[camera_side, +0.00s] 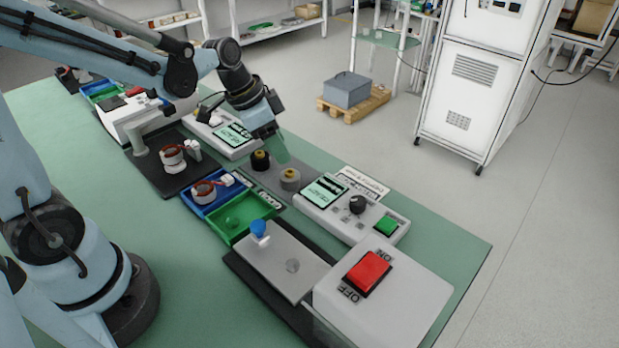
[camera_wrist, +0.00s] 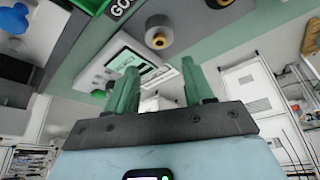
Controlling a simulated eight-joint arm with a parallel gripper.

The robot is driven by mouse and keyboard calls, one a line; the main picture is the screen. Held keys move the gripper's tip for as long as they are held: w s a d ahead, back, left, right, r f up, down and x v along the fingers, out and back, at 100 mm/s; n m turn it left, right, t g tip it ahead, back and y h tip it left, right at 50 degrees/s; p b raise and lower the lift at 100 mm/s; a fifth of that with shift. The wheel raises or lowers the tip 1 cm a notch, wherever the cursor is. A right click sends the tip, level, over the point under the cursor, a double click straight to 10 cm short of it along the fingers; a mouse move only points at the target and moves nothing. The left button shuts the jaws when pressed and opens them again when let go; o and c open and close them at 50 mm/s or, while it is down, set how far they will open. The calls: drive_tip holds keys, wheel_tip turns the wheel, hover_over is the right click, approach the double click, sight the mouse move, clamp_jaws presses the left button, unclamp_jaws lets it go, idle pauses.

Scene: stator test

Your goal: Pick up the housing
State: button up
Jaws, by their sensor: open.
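I cannot tell for sure which part is the housing. A white round part with copper-coloured windings (camera_side: 174,156) stands on a black fixture, and a similar part (camera_side: 205,192) lies in a blue tray (camera_side: 187,204). A dark cylinder (camera_side: 260,160) and a grey cylinder (camera_side: 290,179) stand on a grey strip; a round part with a brass centre (camera_wrist: 158,34) shows in the wrist view. My gripper (camera_side: 280,150) is above the bench near these cylinders, its green fingers apart; the wrist view shows nothing between the fingers (camera_wrist: 161,72).
A green tray (camera_side: 240,217) adjoins the blue tray. A plate with a blue knob (camera_side: 259,230), a tester with a screen (camera_side: 325,189) and a box with a red switch (camera_side: 368,272) stand toward the front right. Another screened tester (camera_side: 234,134) is behind.

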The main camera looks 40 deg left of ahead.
sight(290, 171)
drive_tip(key=x, duration=0.3)
drive_tip(key=shift+f, duration=0.15)
drive_tip(key=shift+w+f, duration=0.1)
drive_tip(key=shift+f, duration=0.8)
drive_tip(key=shift+w+f, duration=0.15)
drive_tip(key=shift+f, duration=0.75)
drive_tip(key=shift+x, duration=0.95)
drive_tip(key=c, duration=0.7)
drive_tip(key=shift+r, duration=0.2)
